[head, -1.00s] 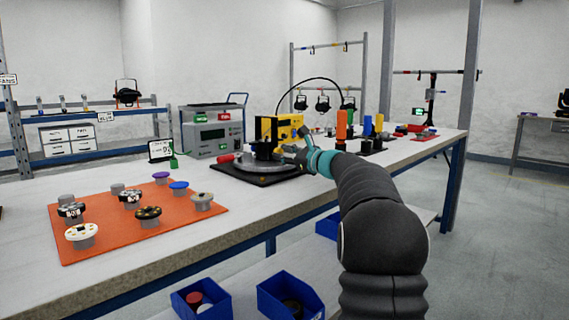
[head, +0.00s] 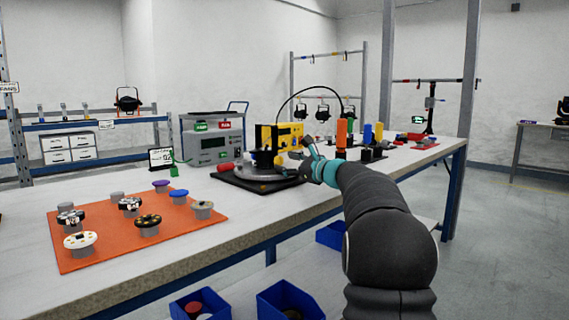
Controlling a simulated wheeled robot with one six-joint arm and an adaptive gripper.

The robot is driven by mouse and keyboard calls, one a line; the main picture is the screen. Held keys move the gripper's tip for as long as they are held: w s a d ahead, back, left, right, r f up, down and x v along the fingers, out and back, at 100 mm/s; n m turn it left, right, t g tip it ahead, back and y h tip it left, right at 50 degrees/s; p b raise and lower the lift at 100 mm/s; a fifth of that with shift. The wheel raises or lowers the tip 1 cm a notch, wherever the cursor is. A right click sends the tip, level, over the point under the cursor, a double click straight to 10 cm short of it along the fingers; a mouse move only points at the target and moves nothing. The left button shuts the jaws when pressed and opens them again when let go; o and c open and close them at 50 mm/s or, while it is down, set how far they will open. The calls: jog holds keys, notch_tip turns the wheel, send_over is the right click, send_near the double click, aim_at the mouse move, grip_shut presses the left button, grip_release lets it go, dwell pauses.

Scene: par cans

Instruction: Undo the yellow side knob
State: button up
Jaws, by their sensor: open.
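A yellow boxy unit (head: 268,136) stands on a black base plate (head: 238,184) on the workbench, with a dark round part (head: 263,158) in front of it. A red-ended handle (head: 225,167) sticks out to the left. I cannot make out a separate yellow side knob; it is too small or hidden by my gripper. My gripper (head: 300,149) is just right of the unit, open, with its fingers toward it. I see nothing held in it, and I cannot tell whether it touches anything.
An orange mat (head: 100,252) with several knobs lies at the front left of the bench. A grey tester (head: 213,145) and a small display (head: 161,157) stand behind. Orange and blue upright parts stand right of my gripper. Blue bins (head: 289,299) are below.

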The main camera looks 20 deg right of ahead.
jog(key=v, duration=1)
jog(key=shift+s, duration=0.2)
